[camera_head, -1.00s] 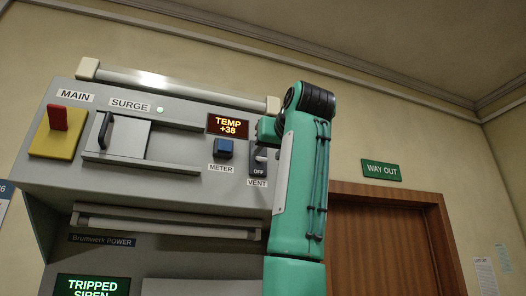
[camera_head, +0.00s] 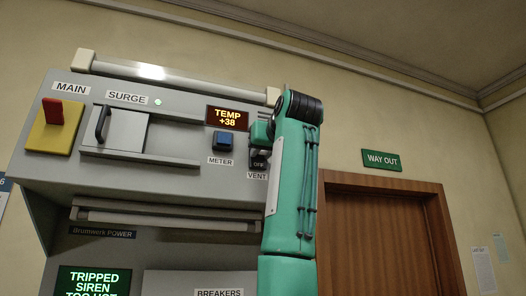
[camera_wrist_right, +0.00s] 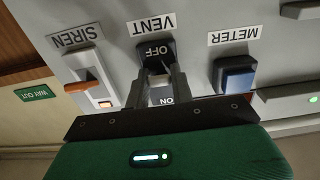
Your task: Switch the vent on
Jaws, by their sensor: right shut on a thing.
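The vent switch (camera_head: 259,162) is a dark plate labelled OFF, low on the right of the console face, above its VENT label. In the right wrist view the switch plate (camera_wrist_right: 155,51) appears upside down, with OFF at the top and ON between the fingers. My right gripper (camera_wrist_right: 160,82) is shut on the switch's lever, its dark fingers at either side of it. The lever is mostly hidden by the fingers, so I cannot tell its exact position. In the head view my right gripper (camera_head: 262,142) covers the upper part of the switch. My left gripper is not in view.
The blue METER button (camera_head: 223,139) sits close left of the vent. The SIREN switch (camera_wrist_right: 90,76) is close on its other side. A TEMP +38 display (camera_head: 228,117) is above. A bar (camera_head: 170,77) runs along the console top; a handle rail (camera_head: 165,220) runs below.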

